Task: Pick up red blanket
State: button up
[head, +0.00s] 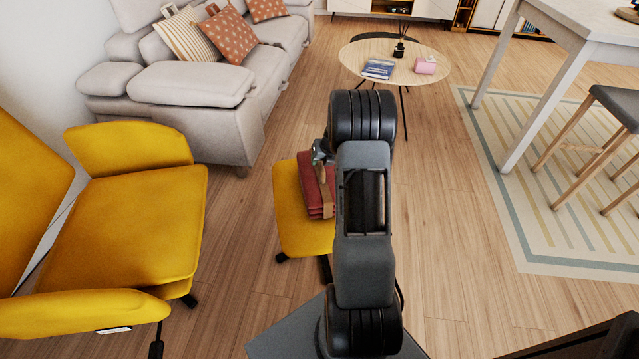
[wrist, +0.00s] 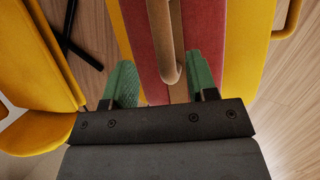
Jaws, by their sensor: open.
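The red blanket (head: 311,182) lies folded on a yellow footstool (head: 289,215), with a brown strap (head: 326,198) around it. My arm hides its right part in the head view. In the wrist view the red blanket (wrist: 138,40) lies in front of my gripper (wrist: 160,72). The strap's raised handle loop (wrist: 170,45) shows between the two green fingers. The fingers are open, one on each side of the loop. I cannot tell whether either finger touches the blanket.
A yellow armchair (head: 130,230) stands to the left of the footstool. A grey sofa (head: 205,95) is behind it. A round table (head: 425,52) holds a blue book (head: 378,69) and a pink object (head: 425,65). Wooden floor to the right is clear up to a striped rug (head: 560,210).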

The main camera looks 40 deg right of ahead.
aim_at(321, 163)
jog(key=b+x, duration=0.1)
jog(key=x, duration=0.1)
jog(key=b+x, duration=0.1)
jog(key=x, duration=0.2)
jog(key=shift+d+f+b, duration=0.15)
jog(key=shift+d+b, duration=0.1)
jog(key=shift+b, duration=0.05)
grip_shut()
dwell(1.1)
